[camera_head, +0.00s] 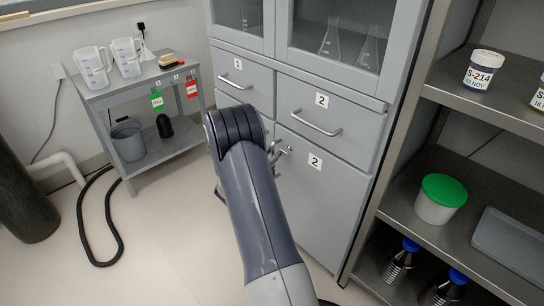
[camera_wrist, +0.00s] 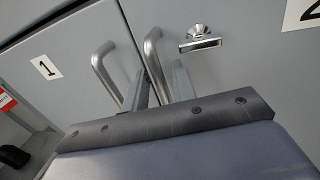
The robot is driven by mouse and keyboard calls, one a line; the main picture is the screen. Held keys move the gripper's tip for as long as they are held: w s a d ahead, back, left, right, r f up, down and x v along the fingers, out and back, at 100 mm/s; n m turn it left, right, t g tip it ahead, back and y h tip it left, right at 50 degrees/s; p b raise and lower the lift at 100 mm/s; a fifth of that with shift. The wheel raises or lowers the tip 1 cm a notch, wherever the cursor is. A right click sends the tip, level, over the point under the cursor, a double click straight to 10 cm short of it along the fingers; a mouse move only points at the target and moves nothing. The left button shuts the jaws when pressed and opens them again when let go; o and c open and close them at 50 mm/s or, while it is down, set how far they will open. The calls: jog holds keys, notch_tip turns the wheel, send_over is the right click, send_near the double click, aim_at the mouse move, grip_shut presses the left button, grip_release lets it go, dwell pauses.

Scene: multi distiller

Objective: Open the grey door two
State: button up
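The grey door two (camera_head: 325,205) is the lower right cabinet door, marked with a "2" label, and it looks closed. In the wrist view, door two (camera_wrist: 262,75) carries a curved metal handle (camera_wrist: 152,45) with a lock and key (camera_wrist: 200,40) to its right. My gripper (camera_wrist: 160,85) is at this handle. Its two fingers stand apart, one on each side of the handle's lower part. I cannot tell whether they touch it. The handle's lower end is hidden by my gripper. In the head view my arm hides most of the gripper.
Door one's handle (camera_wrist: 103,72) is close on the left. Drawers one (camera_head: 240,84) and two (camera_head: 325,120) are shut above. An open shelf unit (camera_head: 470,105) stands close on the right. A small side table (camera_head: 125,85) stands left. The floor (camera_head: 165,235) before it is mostly clear.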

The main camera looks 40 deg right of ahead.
jog(key=shift+w+d, duration=0.1)
jog(key=shift+d, duration=0.25)
jog(key=shift+c, duration=0.5)
grip_shut()
